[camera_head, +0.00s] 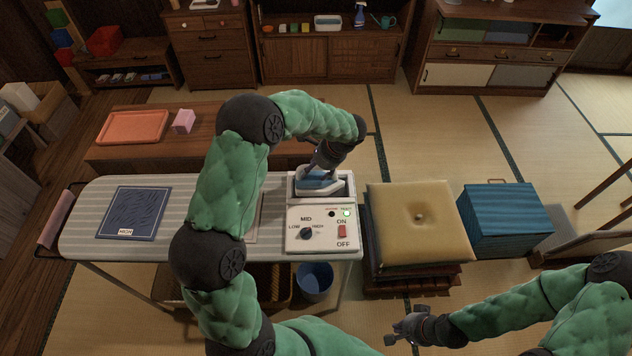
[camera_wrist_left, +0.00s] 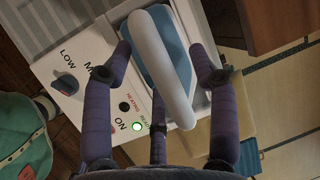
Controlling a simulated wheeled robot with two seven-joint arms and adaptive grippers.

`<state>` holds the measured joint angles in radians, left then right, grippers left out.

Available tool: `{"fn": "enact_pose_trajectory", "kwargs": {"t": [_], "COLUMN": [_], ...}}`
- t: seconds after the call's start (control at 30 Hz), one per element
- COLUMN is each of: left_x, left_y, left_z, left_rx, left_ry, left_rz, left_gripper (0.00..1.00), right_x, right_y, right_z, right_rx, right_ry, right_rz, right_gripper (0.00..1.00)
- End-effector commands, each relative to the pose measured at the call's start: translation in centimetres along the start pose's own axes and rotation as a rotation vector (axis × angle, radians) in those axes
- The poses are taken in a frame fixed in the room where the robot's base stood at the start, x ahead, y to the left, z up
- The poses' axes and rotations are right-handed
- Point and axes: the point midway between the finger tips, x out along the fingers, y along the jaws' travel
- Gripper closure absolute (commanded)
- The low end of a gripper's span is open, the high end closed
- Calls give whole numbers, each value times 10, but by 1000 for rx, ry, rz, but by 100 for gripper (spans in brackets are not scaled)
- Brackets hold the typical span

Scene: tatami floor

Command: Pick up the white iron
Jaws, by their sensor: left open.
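The white iron (camera_head: 318,188), with a blue upper part, sits in the stand (camera_head: 348,187) at the right end of the ironing board. In the left wrist view its thick white handle (camera_wrist_left: 160,58) runs between my fingers over the blue body. My left gripper (camera_head: 322,166) is over the iron from above. In the left wrist view the left gripper (camera_wrist_left: 163,82) is open, its dark fingers spread on both sides of the handle and not closed on it. My right gripper (camera_head: 402,328) hangs low at the front right, away from the iron; its finger opening is unclear.
The control panel (camera_head: 322,238) has a dial, a red switch and a lit green READY light. A dark blue cloth (camera_head: 133,212) lies on the striped ironing board (camera_head: 85,225). Cushions (camera_head: 418,215) and a blue box (camera_head: 505,215) stand right. A low table (camera_head: 105,155) is behind.

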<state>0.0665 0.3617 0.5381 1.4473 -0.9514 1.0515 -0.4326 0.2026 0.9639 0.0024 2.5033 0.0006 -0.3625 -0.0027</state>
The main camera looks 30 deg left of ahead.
Motion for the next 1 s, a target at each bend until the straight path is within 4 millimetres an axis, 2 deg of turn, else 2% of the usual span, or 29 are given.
{"fn": "enact_pose_trajectory", "kwargs": {"t": [0.03, 0.2, 0.23, 0.67, 0.87, 1.0], "left_x": [0, 0, 0, -7, -32, -52], "left_y": [0, 0, 0, -3, -9, 4], "left_z": [0, 0, 0, 2, 12, 29], "left_rx": [0, 1, 1, -2, -4, -3], "left_ry": [0, 0, 0, 1, 2, 2], "left_rz": [0, 0, 0, -4, -7, -5], "left_gripper": [50, 98, 100, 100, 100, 100], "right_x": [0, 0, 0, -2, -10, -15], "right_y": [0, 0, 0, -1, -4, -5], "right_z": [0, 0, 0, 0, 0, 0], "right_rx": [0, 0, 0, 0, 0, 0], "right_ry": [0, 0, 0, 0, 0, 0], "right_rz": [0, 0, 0, 0, 0, 0], "right_gripper": [100, 100, 100, 100, 100, 100]}}
